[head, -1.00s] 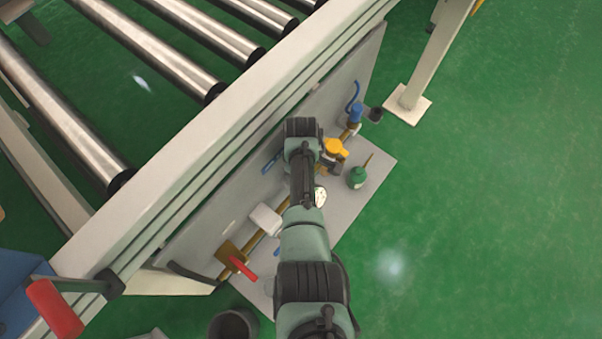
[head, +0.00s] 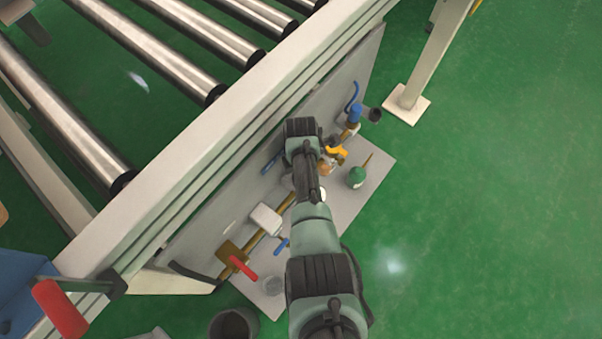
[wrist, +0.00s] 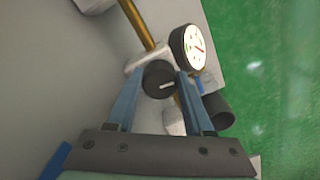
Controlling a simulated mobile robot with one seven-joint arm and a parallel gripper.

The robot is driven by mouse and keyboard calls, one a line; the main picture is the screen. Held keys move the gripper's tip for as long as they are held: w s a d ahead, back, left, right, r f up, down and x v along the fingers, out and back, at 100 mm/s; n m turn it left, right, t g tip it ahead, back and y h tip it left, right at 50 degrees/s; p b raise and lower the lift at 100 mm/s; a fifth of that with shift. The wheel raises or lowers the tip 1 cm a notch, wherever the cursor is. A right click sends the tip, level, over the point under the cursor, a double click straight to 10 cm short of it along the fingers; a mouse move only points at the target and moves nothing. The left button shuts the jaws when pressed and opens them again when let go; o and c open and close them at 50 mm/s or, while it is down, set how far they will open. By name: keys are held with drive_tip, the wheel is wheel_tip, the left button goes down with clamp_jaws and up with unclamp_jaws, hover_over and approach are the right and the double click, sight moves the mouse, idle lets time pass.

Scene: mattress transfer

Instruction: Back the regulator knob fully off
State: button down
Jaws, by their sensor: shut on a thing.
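In the wrist view, my gripper (wrist: 159,78) has its two blue-grey fingers on either side of a round black regulator knob (wrist: 157,88), shut on it. The knob's face carries a short pale pointer mark. Behind it are a white regulator body (wrist: 134,57) and a brass pipe (wrist: 138,22). A round white gauge (wrist: 194,47) with a red needle and black rim sits just right of the body. In the head view, my arm covers the knob and the gripper's fingertips.
In the head view, the grey panel (head: 340,205) carries a red-handled valve (head: 243,267), a white block (head: 266,218), a yellow part (head: 341,153) and a blue fitting (head: 354,112). A green oil can (head: 356,177) stands close on the right. The roller conveyor frame (head: 190,165) runs alongside. Open green floor lies right.

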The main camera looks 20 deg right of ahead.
drive_tip(key=shift+w+a+n, duration=0.1)
drive_tip(key=shift+a+n, duration=0.05)
drive_tip(key=shift+n, duration=0.55)
drive_tip(key=c, duration=0.6)
unclamp_jaws()
wheel_tip(320, 180, up, 13)
drive_tip(key=p, duration=0.6)
